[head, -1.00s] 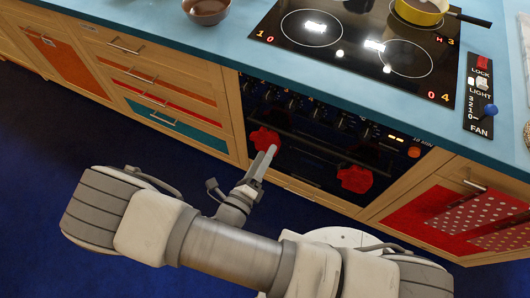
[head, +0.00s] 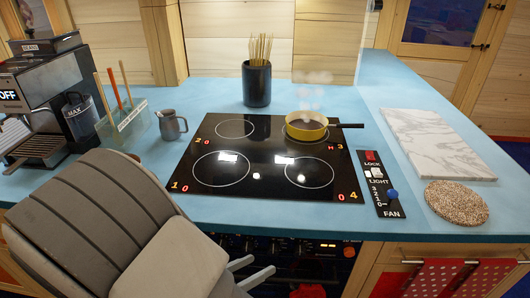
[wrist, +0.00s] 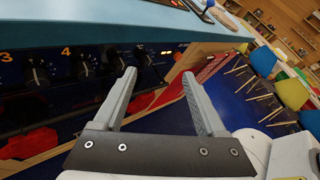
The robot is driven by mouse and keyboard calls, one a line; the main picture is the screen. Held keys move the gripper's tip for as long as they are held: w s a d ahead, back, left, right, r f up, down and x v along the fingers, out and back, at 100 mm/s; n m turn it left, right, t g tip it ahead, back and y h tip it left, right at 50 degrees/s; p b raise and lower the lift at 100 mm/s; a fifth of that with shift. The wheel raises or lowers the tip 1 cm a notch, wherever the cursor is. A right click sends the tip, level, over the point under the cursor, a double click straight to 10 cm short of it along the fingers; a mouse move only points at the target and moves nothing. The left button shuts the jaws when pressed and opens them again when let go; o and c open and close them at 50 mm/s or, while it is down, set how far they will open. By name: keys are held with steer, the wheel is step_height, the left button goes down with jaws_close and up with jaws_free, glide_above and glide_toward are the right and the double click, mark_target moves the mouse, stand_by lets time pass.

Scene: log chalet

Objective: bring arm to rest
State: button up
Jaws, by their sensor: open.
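My gripper (head: 257,267) shows at the lower middle of the head view, mostly hidden behind my arm. Its two grey fingers point right, in front of the oven below the counter. In the wrist view my gripper (wrist: 159,76) has its fingers wide apart with nothing between them. My folded arm fills the lower left of the head view. The fingers sit below the level of the blue countertop (wrist: 90,32), with the oven knobs (wrist: 85,68) to their left in the wrist view.
The blue counter (head: 330,215) holds a black cooktop (head: 265,165) with a steaming yellow pan (head: 306,131). A coffee machine (head: 45,85), metal jug (head: 171,124), skewer pot (head: 257,84), marble board (head: 437,143) and round cork mat (head: 456,201) stand around it. Colourful chairs (wrist: 262,60) are in the wrist view.

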steer(key=s+d+r+m+g+y+p, duration=0.1)
steer(key=s+d+r+m+y, duration=0.1)
steer(key=d+r+m, duration=0.3)
steer(key=s+d+r+m+g+y+p, duration=0.1)
steer(key=s+d+r+m+y, duration=0.2)
steer(key=r+m, duration=0.9)
steer(key=s+d+r+m+g+y+p, duration=0.1)
steer(key=d+r+m+y, duration=0.4)
steer(key=m, duration=0.8)
steer(key=s+d+r, duration=0.1)
steer(key=d+r, duration=0.2)
steer(key=shift+s+d+r+m+g+y, duration=0.25)
steer(key=shift+s+d+m+g+y, duration=0.05)
steer(key=shift+g+y, duration=0.1)
steer(key=shift+a, duration=0.1)
